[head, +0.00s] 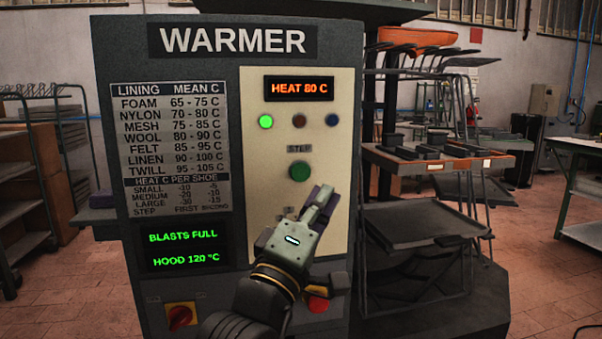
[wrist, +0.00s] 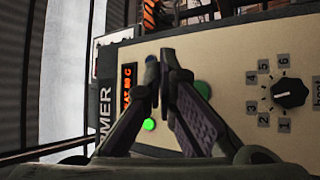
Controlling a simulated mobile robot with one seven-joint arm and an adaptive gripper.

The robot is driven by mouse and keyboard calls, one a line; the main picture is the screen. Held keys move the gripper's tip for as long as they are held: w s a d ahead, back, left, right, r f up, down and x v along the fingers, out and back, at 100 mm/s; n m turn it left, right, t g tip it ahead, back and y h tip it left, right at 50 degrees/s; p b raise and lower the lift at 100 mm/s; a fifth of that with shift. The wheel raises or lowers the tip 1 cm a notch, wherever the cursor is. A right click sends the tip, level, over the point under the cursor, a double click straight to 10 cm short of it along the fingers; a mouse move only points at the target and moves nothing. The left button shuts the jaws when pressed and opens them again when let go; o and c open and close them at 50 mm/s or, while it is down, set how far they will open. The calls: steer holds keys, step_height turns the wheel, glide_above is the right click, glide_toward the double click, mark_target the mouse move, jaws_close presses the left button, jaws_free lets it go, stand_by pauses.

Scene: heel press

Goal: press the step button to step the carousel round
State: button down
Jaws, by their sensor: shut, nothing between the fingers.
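The green step button (head: 300,171) sits on the cream panel of the warmer under a "STEP" label. In the wrist view the green button (wrist: 203,90) shows partly behind the right finger. My gripper (head: 326,196) is shut and empty. In the head view its fingertips are just below and right of the button; I cannot tell their distance from the panel. In the wrist view the fingertips (wrist: 166,68) meet, with the panel behind them. What looks like the carousel (head: 430,162), with orange-edged shelves and dark trays, stands right of the warmer.
The display (head: 299,88) reads "HEAT 80 C". Below it a green lamp (head: 265,121) is lit beside two dark lamps. A black numbered knob (wrist: 290,94) is hidden behind my gripper in the head view. A red button (head: 318,303) and a red-yellow switch (head: 181,316) sit lower.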

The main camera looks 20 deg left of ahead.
mark_target(301, 172)
steer(key=shift+w+a, duration=0.1)
steer(key=shift+w+a+b, duration=0.2)
steer(key=shift+w+a, duration=0.6)
steer(key=shift+w, duration=0.4)
steer(key=shift+w+a+b, duration=0.25)
steer(key=shift+w+a, duration=0.6)
steer(key=shift+w, duration=0.3)
steer(key=shift+w+a+b, duration=0.2)
steer(key=shift+w+a, duration=0.6)
steer(key=shift+w, duration=0.4)
steer(key=shift+w, duration=0.1)
steer(key=shift+w+a, duration=0.2)
steer(key=shift+w, duration=0.05)
